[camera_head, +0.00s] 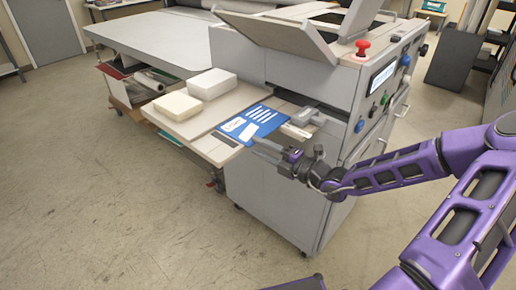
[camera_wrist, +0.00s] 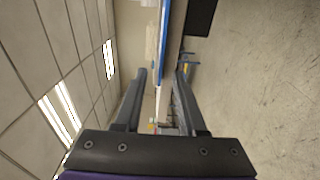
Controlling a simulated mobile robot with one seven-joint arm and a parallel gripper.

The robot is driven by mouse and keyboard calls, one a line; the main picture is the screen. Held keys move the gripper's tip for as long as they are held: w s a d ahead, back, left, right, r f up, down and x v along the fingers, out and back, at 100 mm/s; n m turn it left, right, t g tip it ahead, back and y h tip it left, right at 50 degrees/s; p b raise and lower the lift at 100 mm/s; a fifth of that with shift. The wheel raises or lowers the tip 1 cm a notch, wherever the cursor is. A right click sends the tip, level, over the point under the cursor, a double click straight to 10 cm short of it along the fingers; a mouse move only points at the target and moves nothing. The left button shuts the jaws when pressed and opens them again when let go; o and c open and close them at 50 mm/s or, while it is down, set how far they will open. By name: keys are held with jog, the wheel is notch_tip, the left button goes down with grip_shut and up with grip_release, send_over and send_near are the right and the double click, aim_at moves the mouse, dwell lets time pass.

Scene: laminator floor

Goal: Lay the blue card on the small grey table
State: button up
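The blue card (camera_head: 262,113), with white print, lies flat on the laminator's feed shelf (camera_head: 215,150), partly over its front edge. My gripper (camera_head: 262,147) is just in front of the card's near edge, pointing towards it. In the wrist view, my gripper (camera_wrist: 158,82) has its two fingers apart. The card (camera_wrist: 165,38) shows edge-on as a thin blue line ahead, level with the gap between the fingers. I cannot tell whether its edge reaches between the fingertips. I cannot pick out a small grey table for certain.
Two pale blocks (camera_head: 211,84) (camera_head: 178,106) sit on the shelf left of the card. A grey clamp-like part (camera_head: 306,117) is right of it. The laminator body (camera_head: 280,185) stands below and behind my gripper. Open floor (camera_head: 110,210) lies at the front left.

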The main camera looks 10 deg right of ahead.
jog(key=shift+w+a, duration=0.3)
jog(key=shift+w, duration=0.05)
grip_shut()
dwell(1.3)
